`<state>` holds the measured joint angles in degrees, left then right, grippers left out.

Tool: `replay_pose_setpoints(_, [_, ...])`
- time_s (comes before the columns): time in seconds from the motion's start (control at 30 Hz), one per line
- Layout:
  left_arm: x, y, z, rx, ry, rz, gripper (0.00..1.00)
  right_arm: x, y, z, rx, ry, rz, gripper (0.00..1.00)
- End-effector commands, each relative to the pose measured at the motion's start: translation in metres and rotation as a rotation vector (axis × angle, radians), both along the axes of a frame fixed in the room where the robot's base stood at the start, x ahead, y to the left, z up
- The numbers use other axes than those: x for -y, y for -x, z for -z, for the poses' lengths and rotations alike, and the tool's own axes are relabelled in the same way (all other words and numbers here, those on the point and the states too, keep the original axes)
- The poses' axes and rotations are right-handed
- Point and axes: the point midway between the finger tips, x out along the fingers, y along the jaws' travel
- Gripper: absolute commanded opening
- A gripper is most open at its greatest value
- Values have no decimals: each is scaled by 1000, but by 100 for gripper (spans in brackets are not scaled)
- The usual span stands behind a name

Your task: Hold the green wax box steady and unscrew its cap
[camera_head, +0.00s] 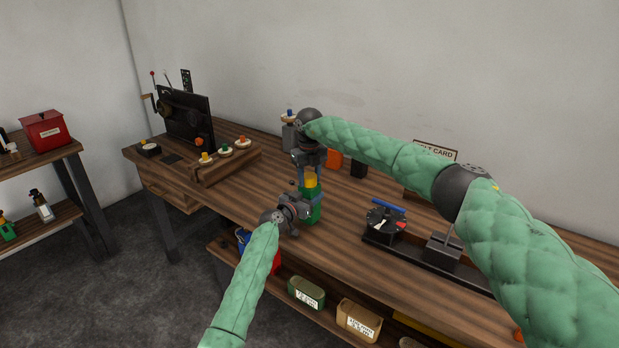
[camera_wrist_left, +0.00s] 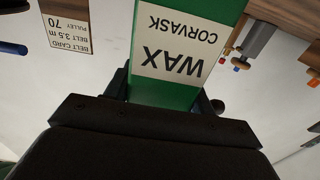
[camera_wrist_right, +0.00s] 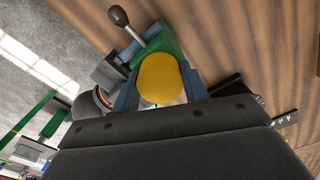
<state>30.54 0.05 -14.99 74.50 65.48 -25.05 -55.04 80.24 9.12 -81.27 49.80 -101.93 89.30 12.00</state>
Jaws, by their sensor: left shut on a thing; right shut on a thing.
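The green wax box (camera_head: 313,213) stands at the bench's front edge, with its yellow cap (camera_head: 311,180) on top. My left gripper (camera_head: 301,206) is shut on the box's body from the front left. In the left wrist view the box (camera_wrist_left: 165,95) fills the space between the fingers, its label reading "WAX CORVASK". My right gripper (camera_head: 310,170) points down from above and is shut on the cap. The right wrist view shows the yellow cap (camera_wrist_right: 160,78) between the fingers, above the green box (camera_wrist_right: 163,45). Whether the cap is seated or loosened cannot be told.
A rotary device with a blue handle (camera_head: 388,207) stands on the bench to the right. A rack with coloured knobs (camera_head: 226,151) and a black cranked machine (camera_head: 186,118) are at the left. A shelf below holds a green bin (camera_head: 306,292) and a tan bin (camera_head: 358,320).

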Motion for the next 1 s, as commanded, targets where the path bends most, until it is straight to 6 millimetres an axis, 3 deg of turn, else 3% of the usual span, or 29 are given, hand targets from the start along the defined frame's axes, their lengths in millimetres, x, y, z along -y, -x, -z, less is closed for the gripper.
replay_pose_setpoints(0.6, [1, 1, 1, 0, -1, 2, 0, 2, -2, -2, 3, 1, -869, 17])
replay_pose_setpoints(0.77, [1, 1, 1, 0, -1, 2, 0, 2, -2, -2, 3, 2, -1002, 17])
replay_pose_setpoints(1.0, [1, 1, 1, -1, -1, 2, 0, 3, -2, -2, 3, 1, -995, 17])
